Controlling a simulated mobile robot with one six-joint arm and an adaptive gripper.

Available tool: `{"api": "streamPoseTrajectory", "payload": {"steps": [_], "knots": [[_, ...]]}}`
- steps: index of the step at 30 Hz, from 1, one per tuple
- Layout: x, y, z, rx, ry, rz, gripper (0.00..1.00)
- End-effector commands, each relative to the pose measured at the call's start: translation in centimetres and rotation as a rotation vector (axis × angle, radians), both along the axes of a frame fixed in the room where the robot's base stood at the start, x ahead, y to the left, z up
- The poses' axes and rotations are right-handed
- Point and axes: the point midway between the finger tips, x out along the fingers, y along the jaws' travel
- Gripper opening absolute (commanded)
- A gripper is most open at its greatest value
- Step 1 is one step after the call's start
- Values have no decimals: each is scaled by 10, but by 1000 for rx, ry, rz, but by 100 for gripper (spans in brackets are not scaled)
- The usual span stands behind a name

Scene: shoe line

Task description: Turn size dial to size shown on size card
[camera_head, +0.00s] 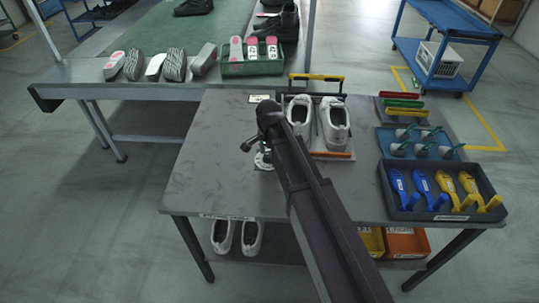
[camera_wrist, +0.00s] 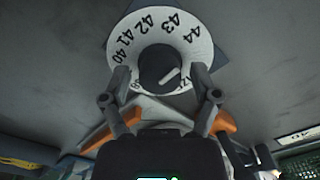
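The size dial (camera_wrist: 190,22) is a white disc with dark numbers in the wrist view; 40 through 44 are readable, and others are partly hidden by my fingers. At its centre is a round black knob (camera_wrist: 155,62) with a white pointer line slanting toward the right, below 44. My gripper (camera_wrist: 160,75) is open, with one finger on each side of the knob and gaps visible between. In the head view the dial (camera_head: 262,161) is partly hidden by my arm.
White shoes (camera_head: 335,122) stand on a stand right of my arm. A dark tray (camera_head: 398,213) of blue and yellow tools and a blue tray (camera_head: 385,143) are at the right. A green crate (camera_head: 232,68) sits on the conveyor behind. The table's left side is clear.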

Motion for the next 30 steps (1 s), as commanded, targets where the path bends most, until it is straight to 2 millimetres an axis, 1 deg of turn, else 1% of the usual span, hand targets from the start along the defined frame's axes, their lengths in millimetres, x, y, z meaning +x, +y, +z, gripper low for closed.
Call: {"api": "streamPoseTrajectory", "payload": {"steps": [1,2,3,5,7,8,10,20,26,30], "knots": [[0,0,0,0,0,0,47],[0,0,0,0,0,0,38],[0,0,0,0,0,0,26],[0,0,0,0,0,0,8],[0,0,0,0,0,0,8],[0,-5,0,0,0,-3,8],[0,-2,0,-1,1,0,8],[-1,-1,0,-3,2,56,8],[-1,-1,0,-2,2,161,8],[-1,-1,0,-2,2,268,8]]}}
